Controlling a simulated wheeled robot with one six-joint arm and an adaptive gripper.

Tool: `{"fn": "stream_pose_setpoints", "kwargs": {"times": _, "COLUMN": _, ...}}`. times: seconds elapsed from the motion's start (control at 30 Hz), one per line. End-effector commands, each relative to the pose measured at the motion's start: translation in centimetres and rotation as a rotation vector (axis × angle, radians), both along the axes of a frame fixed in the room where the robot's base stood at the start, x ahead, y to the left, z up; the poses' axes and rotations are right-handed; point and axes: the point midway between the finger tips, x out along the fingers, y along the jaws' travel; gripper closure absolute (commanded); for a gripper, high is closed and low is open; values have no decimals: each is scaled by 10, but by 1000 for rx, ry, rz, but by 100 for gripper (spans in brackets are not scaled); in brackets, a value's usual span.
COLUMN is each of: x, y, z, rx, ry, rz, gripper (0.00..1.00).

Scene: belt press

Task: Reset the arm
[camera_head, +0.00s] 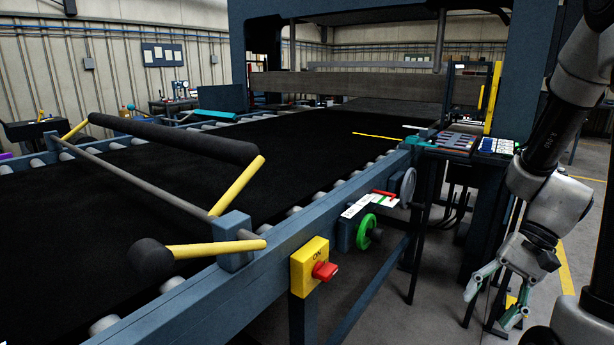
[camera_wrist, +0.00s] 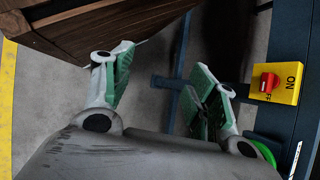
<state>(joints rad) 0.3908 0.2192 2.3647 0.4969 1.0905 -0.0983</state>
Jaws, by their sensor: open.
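My gripper (camera_head: 489,309) hangs at the lower right in the head view, fingers pointing down beside the belt press. In the wrist view, its green-padded fingers (camera_wrist: 160,75) stand wide apart with nothing between them. My arm comes down from the upper right, with its elbow and wrist bent. The gripper is apart from the press frame (camera_head: 200,305) and touches nothing that I can see.
A yellow switch box (camera_head: 310,266) with a red knob and a green handwheel (camera_head: 368,232) are on the frame's side. The switch box also shows in the wrist view (camera_wrist: 274,83). A brown wooden object (camera_wrist: 95,28) lies near the left finger. Grey floor is open below.

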Motion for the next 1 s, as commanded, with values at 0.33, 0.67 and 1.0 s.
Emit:
{"fn": "stream_pose_setpoints", "kwargs": {"times": 0.33, "x": -23, "y": -41, "z": 98, "rx": -477, "ry": -390, "rz": 377, "gripper": 42}}
{"fn": "stream_pose_setpoints", "kwargs": {"times": 0.67, "x": -36, "y": -22, "z": 165, "rx": -612, "ry": -732, "rz": 506, "gripper": 42}}
{"fn": "stream_pose_setpoints", "kwargs": {"times": 1.0, "x": -35, "y": -15, "z": 172, "rx": -608, "ry": -777, "rz": 529, "gripper": 42}}
